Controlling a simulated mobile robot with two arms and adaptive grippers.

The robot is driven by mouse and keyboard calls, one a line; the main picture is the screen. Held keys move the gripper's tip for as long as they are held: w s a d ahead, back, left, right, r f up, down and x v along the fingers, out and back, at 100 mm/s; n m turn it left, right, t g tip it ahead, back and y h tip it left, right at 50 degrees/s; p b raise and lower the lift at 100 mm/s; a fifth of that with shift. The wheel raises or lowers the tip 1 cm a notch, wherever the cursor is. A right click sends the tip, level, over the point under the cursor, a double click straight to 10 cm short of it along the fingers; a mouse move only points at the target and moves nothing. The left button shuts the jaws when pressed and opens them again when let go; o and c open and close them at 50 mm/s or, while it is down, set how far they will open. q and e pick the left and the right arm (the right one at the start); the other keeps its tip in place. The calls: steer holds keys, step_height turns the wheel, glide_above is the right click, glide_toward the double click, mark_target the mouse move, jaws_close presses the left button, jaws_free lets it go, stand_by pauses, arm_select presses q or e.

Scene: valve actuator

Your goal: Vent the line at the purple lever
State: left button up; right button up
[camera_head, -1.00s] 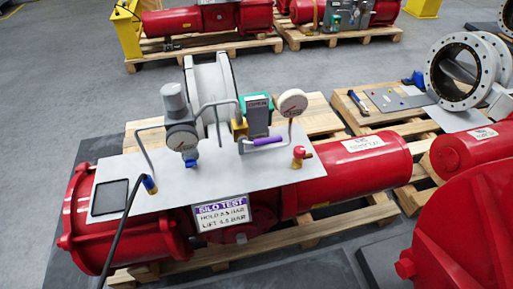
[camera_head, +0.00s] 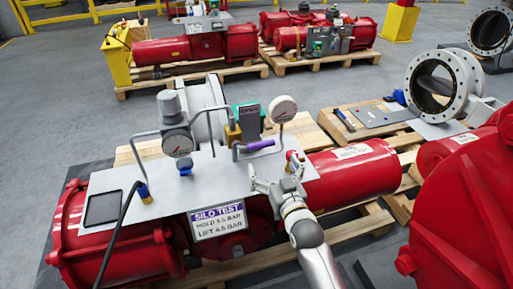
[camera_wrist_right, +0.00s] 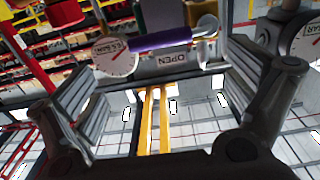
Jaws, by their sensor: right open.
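The purple lever (camera_head: 259,145) sits on a thin pipe at the right part of the grey panel (camera_head: 190,192), below the green-and-grey box (camera_head: 249,122) and the white round gauge (camera_head: 282,108). It lies almost level, with its right end slightly higher. My right gripper (camera_head: 275,170) is open and empty, just in front of and below the lever, apart from it. In the right wrist view the purple lever (camera_wrist_right: 160,39) crosses the upper middle, beyond the open fingers of my right gripper (camera_wrist_right: 175,95). My left gripper is not in view.
A dark gauge (camera_head: 178,143) and bent pipes stand left of the lever. A red fitting (camera_head: 291,155) is partly hidden behind my right gripper. A "SILO TEST" sign (camera_head: 218,219) hangs at the panel's front. A large red cylinder (camera_head: 465,215) fills the right foreground.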

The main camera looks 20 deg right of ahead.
mark_target(262, 145)
steer(key=w, duration=1)
steer(key=shift+w+a+f, duration=0.1)
steer(key=shift+a, duration=0.05)
steer(key=shift+c, duration=0.5)
steer(key=shift+r, duration=0.2)
steer(key=c, duration=1.4)
steer(key=shift+o, duration=0.2)
